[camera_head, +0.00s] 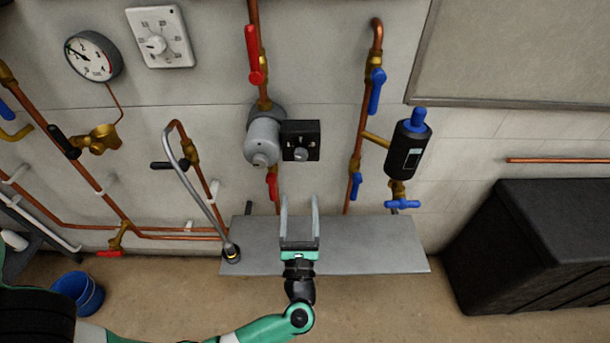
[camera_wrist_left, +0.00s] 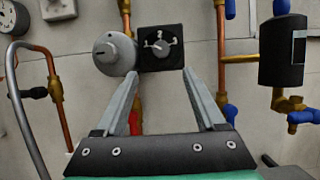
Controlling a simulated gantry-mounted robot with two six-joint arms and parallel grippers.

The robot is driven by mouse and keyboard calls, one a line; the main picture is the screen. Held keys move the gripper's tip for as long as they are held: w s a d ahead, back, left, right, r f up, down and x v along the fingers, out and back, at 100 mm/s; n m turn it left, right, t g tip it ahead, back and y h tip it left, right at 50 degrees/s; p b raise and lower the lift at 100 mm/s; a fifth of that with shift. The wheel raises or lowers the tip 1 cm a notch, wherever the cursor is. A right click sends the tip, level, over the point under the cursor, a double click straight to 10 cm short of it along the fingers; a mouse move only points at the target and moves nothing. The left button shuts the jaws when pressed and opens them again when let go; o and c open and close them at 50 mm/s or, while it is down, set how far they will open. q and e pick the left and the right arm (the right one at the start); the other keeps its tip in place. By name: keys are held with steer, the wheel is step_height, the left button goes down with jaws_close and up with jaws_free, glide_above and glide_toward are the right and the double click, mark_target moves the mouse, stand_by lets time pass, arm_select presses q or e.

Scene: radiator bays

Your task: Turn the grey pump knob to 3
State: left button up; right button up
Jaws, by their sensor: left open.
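The grey pump knob (camera_head: 301,154) sits on a black square control box (camera_head: 315,135) on the wall, attached to the right of the grey pump (camera_head: 262,140). In the left wrist view the knob (camera_wrist_left: 160,47) lies ahead, between the fingers in the picture, with white marks around it; 2 is above and 3 to its upper right. Its pointer seems to face left, but it is too small to be sure. My left gripper (camera_head: 299,201) is open and empty, pointing at the wall, below the knob in the head view and apart from it. My right gripper is out of view.
A red-handled valve (camera_head: 272,186) is below the pump, and a blue-handled pipe (camera_head: 376,90) runs to the right. A metal shelf (camera_head: 375,250) lies beneath my gripper. A grey curved hose (camera_head: 195,185) rises at its left. A black chest (camera_head: 530,245) stands right.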

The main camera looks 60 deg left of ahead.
mark_target(301, 159)
arm_select(q)
steer(key=x, duration=1.1)
steer(key=shift+w+a+r, duration=0.2)
steer(key=shift+w+r, duration=0.05)
steer(key=shift+r, duration=0.05)
jaws_close()
